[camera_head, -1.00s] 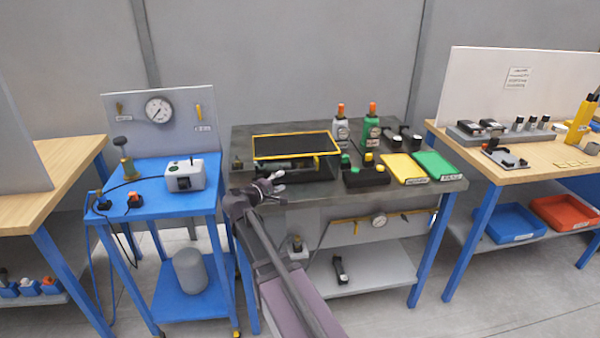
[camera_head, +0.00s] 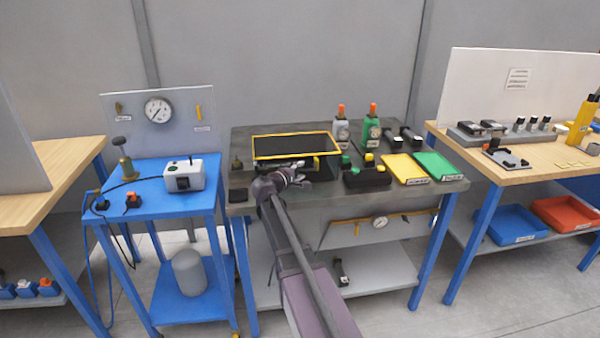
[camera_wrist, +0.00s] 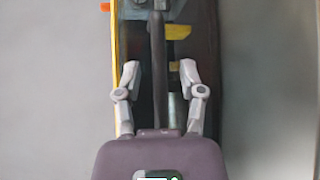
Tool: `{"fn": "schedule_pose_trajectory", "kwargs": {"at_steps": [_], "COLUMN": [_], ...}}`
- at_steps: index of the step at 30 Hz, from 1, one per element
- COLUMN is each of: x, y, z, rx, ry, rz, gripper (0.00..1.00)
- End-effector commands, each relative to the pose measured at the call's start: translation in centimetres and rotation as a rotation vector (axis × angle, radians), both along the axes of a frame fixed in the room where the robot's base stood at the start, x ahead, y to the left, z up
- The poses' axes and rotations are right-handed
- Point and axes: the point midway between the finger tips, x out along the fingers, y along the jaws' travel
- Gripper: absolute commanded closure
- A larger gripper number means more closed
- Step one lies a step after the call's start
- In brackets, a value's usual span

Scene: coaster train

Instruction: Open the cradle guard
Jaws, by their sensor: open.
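The cradle guard (camera_head: 296,146) is a dark panel with a yellow frame. It lies flat over a dark cradle on the grey-topped middle bench. My gripper (camera_head: 303,180) is open at the front of the cradle, just below the guard's front edge in the head view, and hides part of the cradle. In the wrist view the open fingers (camera_wrist: 159,70) stand either side of a dark upright bar (camera_wrist: 158,40). A yellow edge (camera_wrist: 118,45) runs along the left there. I cannot tell whether the fingers touch anything.
Behind and right of the cradle stand a grey bottle (camera_head: 341,130) and a green bottle (camera_head: 371,125). A black block (camera_head: 367,178), a yellow tray (camera_head: 404,168) and a green tray (camera_head: 436,166) lie to the right. A blue cart (camera_head: 140,200) stands left of the bench.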

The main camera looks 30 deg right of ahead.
Motion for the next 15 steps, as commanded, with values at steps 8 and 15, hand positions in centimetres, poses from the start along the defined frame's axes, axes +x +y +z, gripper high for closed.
{"fn": "schedule_pose_trajectory", "kwargs": {"at_steps": [8, 15], "x": [-0.01, -0.01], "y": [-0.03, -0.03], "z": [0.00, 0.00], "rx": [0.000, 0.000], "ry": [0.000, 0.000], "rz": [0.000, 0.000], "gripper": [0.55, 1.00]}}
